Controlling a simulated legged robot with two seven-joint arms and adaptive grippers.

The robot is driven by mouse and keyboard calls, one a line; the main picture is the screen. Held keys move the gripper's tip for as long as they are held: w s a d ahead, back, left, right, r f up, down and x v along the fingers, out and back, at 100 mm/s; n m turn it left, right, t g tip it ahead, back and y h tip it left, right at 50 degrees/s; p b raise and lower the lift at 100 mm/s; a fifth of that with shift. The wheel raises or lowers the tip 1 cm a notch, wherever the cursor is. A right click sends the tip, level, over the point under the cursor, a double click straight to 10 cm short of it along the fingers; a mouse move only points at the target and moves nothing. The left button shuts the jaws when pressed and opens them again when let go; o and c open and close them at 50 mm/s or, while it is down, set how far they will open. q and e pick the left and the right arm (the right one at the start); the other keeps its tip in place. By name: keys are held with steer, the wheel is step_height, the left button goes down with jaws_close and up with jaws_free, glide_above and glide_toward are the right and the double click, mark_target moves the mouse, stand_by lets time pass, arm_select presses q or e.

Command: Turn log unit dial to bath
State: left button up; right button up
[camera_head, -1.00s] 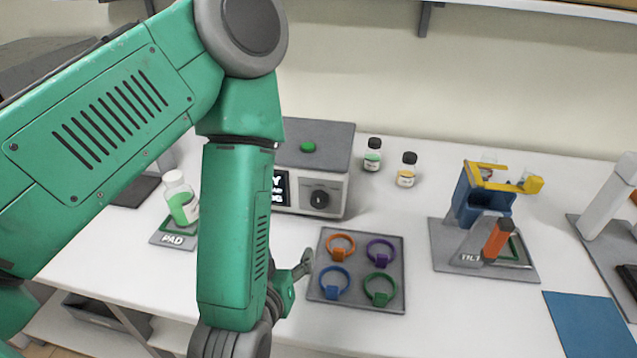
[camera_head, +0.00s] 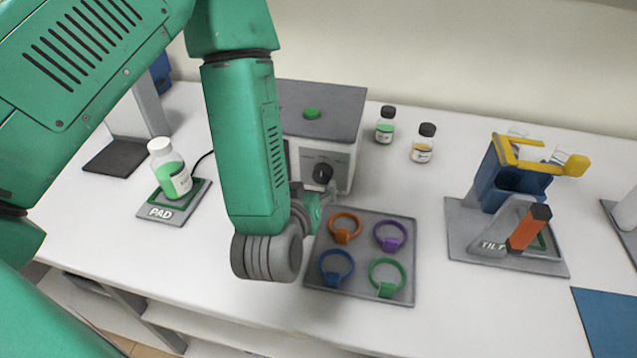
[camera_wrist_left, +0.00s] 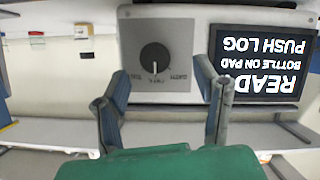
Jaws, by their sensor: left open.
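The log unit (camera_head: 325,115) is a grey box with a green button (camera_head: 312,114) on top. Its black dial (camera_head: 322,173) is on the front face, partly behind my arm. In the left wrist view, upside down, the dial (camera_wrist_left: 155,57) has a white mark pointing down at the middle label. A label that seems to read BATH (camera_wrist_left: 179,80) is at right of that; the others are hard to read. My left gripper (camera_head: 327,196) is open just in front of the dial. In the wrist view its fingers (camera_wrist_left: 163,78) are spread either side below the dial, apart from it.
The unit's screen (camera_wrist_left: 262,65) reads READY, bottle on pad, push log. A green-liquid bottle (camera_head: 170,168) stands on the pad (camera_head: 160,214). A tray (camera_head: 361,282) of coloured rings lies just right of my gripper. Two small bottles (camera_head: 386,124) stand behind. A tilt stand (camera_head: 463,225) is at right.

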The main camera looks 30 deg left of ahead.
mark_target(323, 179)
arm_select(q)
steer(key=w, duration=0.1)
steer(key=w+f, duration=0.1)
steer(key=w, duration=0.3)
steer(key=shift+d+f, duration=0.15)
steer(key=shift+f, duration=0.15)
steer(key=shift+w+a+f, duration=0.15)
steer(key=shift+a, duration=0.45)
steer(key=c, duration=0.9)
steer(key=shift+c, duration=1.3)
steer(key=shift+d, duration=0.35)
